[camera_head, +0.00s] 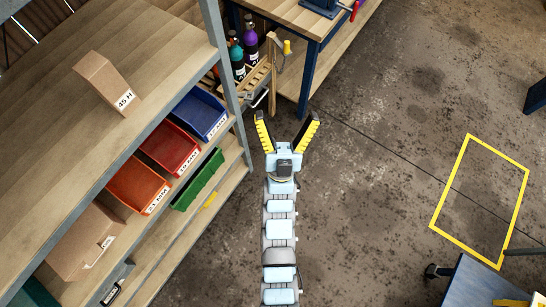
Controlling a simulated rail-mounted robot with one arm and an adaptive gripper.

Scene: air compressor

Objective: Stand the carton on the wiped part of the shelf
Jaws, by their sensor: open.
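A brown carton (108,84) with a "45 H" label stands on the top board of the wooden shelf (60,150), near its front edge. Another brown carton (87,242) with a label sits on a lower level, at the bottom left. I cannot tell from this view which part of the shelf is wiped. My gripper (287,119) is open and empty, with its yellow-padded fingers spread. It is over the floor to the right of the shelf, apart from both cartons.
Blue (200,113), red (171,147), orange (138,185) and green (197,180) bins line the lower levels. A grey upright (223,70) stands at the shelf's front. Bottles (250,42) and a workbench (305,20) are behind. A yellow floor outline (435,192) lies right; the floor between is clear.

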